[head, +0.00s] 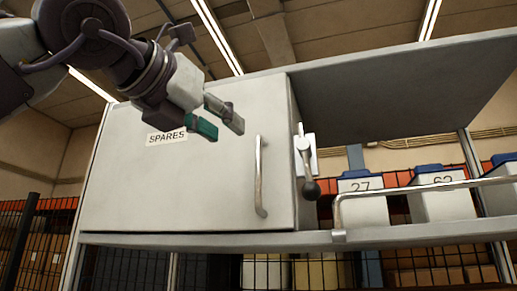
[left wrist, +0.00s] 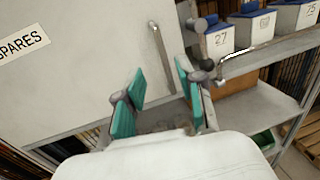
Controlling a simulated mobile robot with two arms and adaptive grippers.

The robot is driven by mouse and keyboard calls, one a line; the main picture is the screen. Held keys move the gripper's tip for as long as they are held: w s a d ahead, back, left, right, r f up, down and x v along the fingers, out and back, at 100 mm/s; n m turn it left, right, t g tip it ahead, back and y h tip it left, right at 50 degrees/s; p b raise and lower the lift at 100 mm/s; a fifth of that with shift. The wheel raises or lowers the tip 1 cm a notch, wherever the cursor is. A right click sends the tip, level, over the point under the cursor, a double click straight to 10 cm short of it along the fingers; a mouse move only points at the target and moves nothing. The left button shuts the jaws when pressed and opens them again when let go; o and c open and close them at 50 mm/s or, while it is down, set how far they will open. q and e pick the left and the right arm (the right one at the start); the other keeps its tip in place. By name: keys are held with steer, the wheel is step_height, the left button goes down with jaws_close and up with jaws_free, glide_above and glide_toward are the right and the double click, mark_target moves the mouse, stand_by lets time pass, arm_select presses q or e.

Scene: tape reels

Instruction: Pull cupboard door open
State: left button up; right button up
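The cupboard door (head: 190,200) is a pale grey panel labelled SPARES and looks shut. Its vertical metal bar handle (head: 260,180) is near the door's right edge. My left gripper (head: 222,126) is open and empty, in front of the door, up and left of the handle in the head view. In the left wrist view the handle (left wrist: 160,55) shows beyond the gap between the green-padded fingers (left wrist: 158,95), apart from them. My right gripper is not in view.
A lever with a dark ball knob (head: 311,189) is on the cupboard's right side, close to the handle. Right of it, numbered bins (head: 362,207) with blue rims stand on an open shelf behind a metal rail (head: 430,188). A wire mesh fence (head: 30,235) is at left.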

mark_target(257, 154)
arm_select(q)
steer(key=p+x, duration=0.2)
steer(key=x, duration=0.5)
steer(key=shift+w+d+f, duration=0.1)
steer(key=shift+w+d, duration=0.05)
steer(key=p+x, duration=0.2)
steer(key=x, duration=0.2)
steer(key=shift+f, duration=0.1)
steer(key=shift+w+d+f, duration=0.1)
steer(key=shift+w+d, duration=0.1)
steer(key=shift+w, duration=0.15)
steer(key=shift+s, duration=0.15)
steer(key=c, duration=0.7)
jaws_close()
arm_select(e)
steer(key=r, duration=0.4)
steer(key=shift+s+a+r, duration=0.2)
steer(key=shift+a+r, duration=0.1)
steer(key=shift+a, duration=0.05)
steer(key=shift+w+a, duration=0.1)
